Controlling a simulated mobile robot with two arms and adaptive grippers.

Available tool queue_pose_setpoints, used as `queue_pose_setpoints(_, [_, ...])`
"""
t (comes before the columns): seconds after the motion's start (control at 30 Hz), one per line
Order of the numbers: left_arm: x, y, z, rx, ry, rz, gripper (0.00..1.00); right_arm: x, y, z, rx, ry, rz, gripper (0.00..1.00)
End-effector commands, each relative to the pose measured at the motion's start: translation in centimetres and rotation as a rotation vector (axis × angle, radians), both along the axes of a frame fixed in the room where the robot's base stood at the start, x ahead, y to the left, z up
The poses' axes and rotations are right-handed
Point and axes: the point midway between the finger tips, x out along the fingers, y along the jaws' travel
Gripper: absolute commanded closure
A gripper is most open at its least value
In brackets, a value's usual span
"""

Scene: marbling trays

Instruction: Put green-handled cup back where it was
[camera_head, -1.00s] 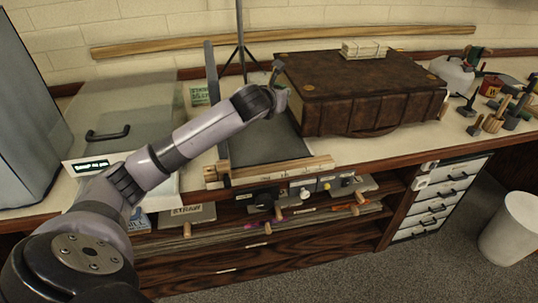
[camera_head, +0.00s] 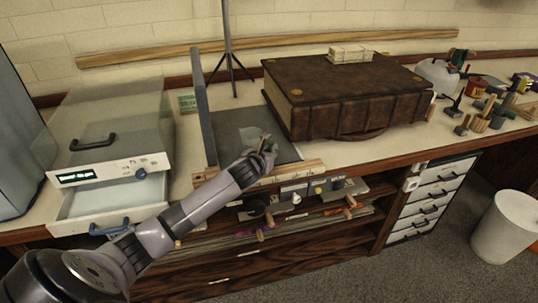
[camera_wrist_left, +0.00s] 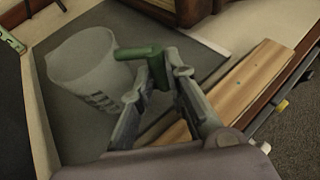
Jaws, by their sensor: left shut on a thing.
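The green-handled cup is a pale, see-through beaker (camera_wrist_left: 88,68) with dark markings on its side and a green handle (camera_wrist_left: 138,52). In the left wrist view it is over the dark grey board; I cannot tell whether it touches it. In the head view the cup (camera_head: 250,136) is small and partly hidden by my gripper. My left gripper (camera_wrist_left: 158,75) is shut on the green handle; in the head view it (camera_head: 264,150) is above the front part of the board (camera_head: 228,120). My right gripper is not in view.
A brown leather case (camera_head: 345,95) stands right of the board. A wooden strip (camera_head: 300,171) runs along the board's front edge. A machine (camera_head: 120,125) with an open drawer (camera_head: 110,197) is left.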

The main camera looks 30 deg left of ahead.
Motion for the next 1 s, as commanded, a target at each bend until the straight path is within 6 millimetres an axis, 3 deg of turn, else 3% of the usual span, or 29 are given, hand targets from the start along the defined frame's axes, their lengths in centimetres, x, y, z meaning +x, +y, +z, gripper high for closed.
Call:
queue_pose_setpoints(0.07, [-0.02,0.02,-0.86,0.0,0.001,0.001,1.0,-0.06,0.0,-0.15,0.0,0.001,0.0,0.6])
queue_pose_setpoints(0.43, [0.0,0.01,-1.16,0.002,0.0,-0.001,1.0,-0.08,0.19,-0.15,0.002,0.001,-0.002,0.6])
queue_pose_setpoints(0.47, [0.0,0.0,-1.12,0.001,-0.001,0.0,0.84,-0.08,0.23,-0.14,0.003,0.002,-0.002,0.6])
queue_pose_setpoints(0.7, [0.0,0.02,-1.09,0.002,-0.001,0.001,0.68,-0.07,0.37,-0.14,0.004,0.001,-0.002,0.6])
queue_pose_setpoints(1.0, [0.0,0.03,-1.06,0.002,-0.001,0.001,0.66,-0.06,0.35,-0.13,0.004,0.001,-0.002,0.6])
